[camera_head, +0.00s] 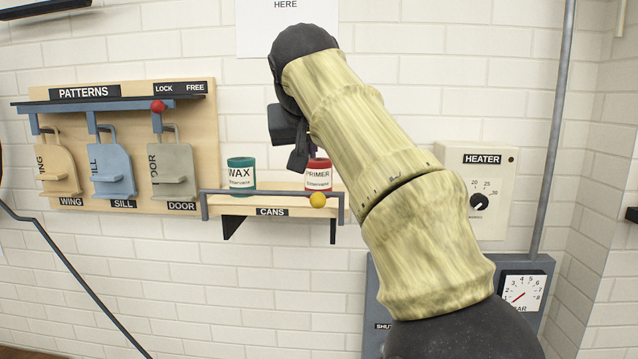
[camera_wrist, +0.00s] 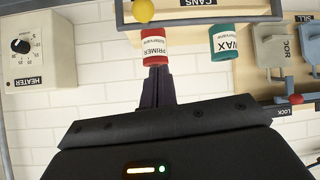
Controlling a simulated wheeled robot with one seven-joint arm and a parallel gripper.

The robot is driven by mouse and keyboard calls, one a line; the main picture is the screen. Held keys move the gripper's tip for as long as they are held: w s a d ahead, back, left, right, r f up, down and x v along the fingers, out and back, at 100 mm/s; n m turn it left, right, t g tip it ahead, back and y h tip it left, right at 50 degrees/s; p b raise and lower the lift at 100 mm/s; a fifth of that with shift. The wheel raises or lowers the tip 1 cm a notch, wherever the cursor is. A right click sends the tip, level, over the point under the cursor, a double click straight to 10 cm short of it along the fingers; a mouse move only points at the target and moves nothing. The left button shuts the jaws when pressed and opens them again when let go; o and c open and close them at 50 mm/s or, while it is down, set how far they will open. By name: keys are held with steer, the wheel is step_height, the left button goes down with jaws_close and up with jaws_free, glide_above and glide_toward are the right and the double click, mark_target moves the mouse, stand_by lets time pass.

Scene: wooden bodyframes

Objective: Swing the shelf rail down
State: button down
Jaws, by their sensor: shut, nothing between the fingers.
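The shelf rail (camera_head: 270,192) is a grey bar across the front of the small wooden cans shelf, with a yellow knob (camera_head: 318,200) near its right end. The rail also shows at the top of the wrist view (camera_wrist: 200,21), with the knob (camera_wrist: 143,11) at its left. A red PRIMER can (camera_head: 318,176) and a green WAX can (camera_head: 241,175) stand upright on the shelf behind the rail. My gripper (camera_head: 298,160) is shut and empty beside the PRIMER can's top. In the wrist view my fingertips (camera_wrist: 158,72) overlap the can's end; I cannot tell if they touch.
A PATTERNS board (camera_head: 205,120) with hanging wing, sill and door patterns and a red-knobbed bar is to the left. A HEATER dial box (camera_head: 490,185) is on the right. A grey gauge panel (camera_head: 375,300) sits below it. The wall below the shelf is clear.

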steer(key=shift+w+d+f, duration=0.25)
steer(key=shift+w+f, duration=0.45)
steer(key=shift+f, duration=0.45)
steer(key=shift+w+d+f, duration=0.3)
steer(key=shift+w+f, duration=0.4)
steer(key=shift+f, duration=0.45)
steer(key=shift+w+d+f, duration=0.25)
steer(key=shift+w+f, duration=0.45)
steer(key=shift+f, duration=0.45)
steer(key=shift+s+a+f, duration=0.1)
steer(key=shift+s+a, duration=0.25)
steer(key=shift+a, duration=0.05)
steer(key=shift+d, duration=0.3)
steer(key=shift+a, duration=0.1)
steer(key=shift+w, duration=0.1)
steer(key=shift+f+b, duration=0.15)
steer(key=shift+b, duration=0.3)
